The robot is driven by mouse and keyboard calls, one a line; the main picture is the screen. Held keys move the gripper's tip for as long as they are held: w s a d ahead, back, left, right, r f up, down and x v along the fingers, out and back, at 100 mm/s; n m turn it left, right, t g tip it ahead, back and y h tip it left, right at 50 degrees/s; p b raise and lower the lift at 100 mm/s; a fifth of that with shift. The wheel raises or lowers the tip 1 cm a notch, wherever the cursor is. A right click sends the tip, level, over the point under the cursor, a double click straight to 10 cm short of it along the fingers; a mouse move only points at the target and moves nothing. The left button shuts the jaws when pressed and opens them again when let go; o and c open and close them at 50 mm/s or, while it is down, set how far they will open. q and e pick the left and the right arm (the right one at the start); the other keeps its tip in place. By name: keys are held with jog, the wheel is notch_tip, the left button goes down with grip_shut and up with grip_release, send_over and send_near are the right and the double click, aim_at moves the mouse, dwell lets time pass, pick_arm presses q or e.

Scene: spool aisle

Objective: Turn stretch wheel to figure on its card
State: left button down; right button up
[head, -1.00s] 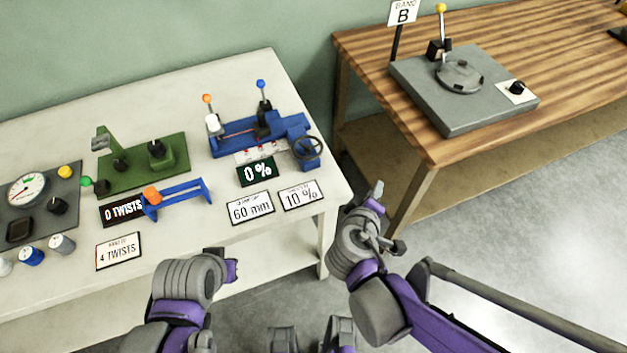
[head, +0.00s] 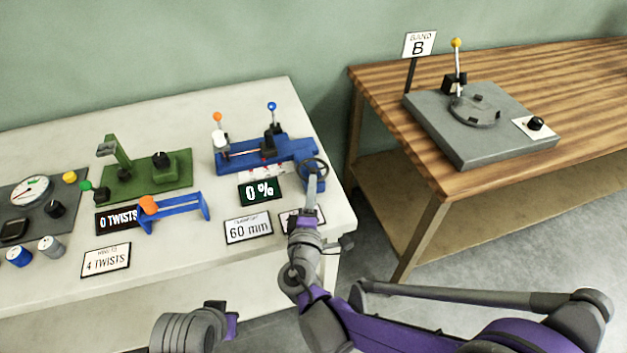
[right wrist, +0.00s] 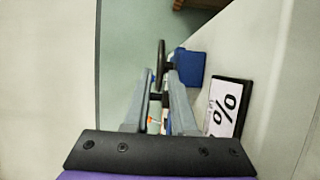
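The stretch wheel (head: 322,160) is a dark handwheel at the right end of a blue stretching rig (head: 235,157). The rig's display (head: 261,191) reads 0 %. The wheel card (head: 287,217) is mostly hidden behind my right arm; its "%" shows in the right wrist view (right wrist: 227,108). My right gripper (head: 313,178) is at the wheel. In the right wrist view, the wheel (right wrist: 161,52) is edge-on between the fingertips, with gaps beside it, so the gripper looks open. My left arm's end is low in the head view; its fingers cannot be made out.
A 60 mm card (head: 248,228) lies in front of the rig. A green twisting rig (head: 170,180), blue stand (head: 185,208) and 4 TWISTS card (head: 106,260) are to the left. A wooden table (head: 400,140) with a grey device (head: 450,140) stands at right, across a gap.

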aim_at(313, 170)
jog(key=shift+w+d, duration=0.15)
jog(key=shift+w, duration=1.25)
grip_shut()
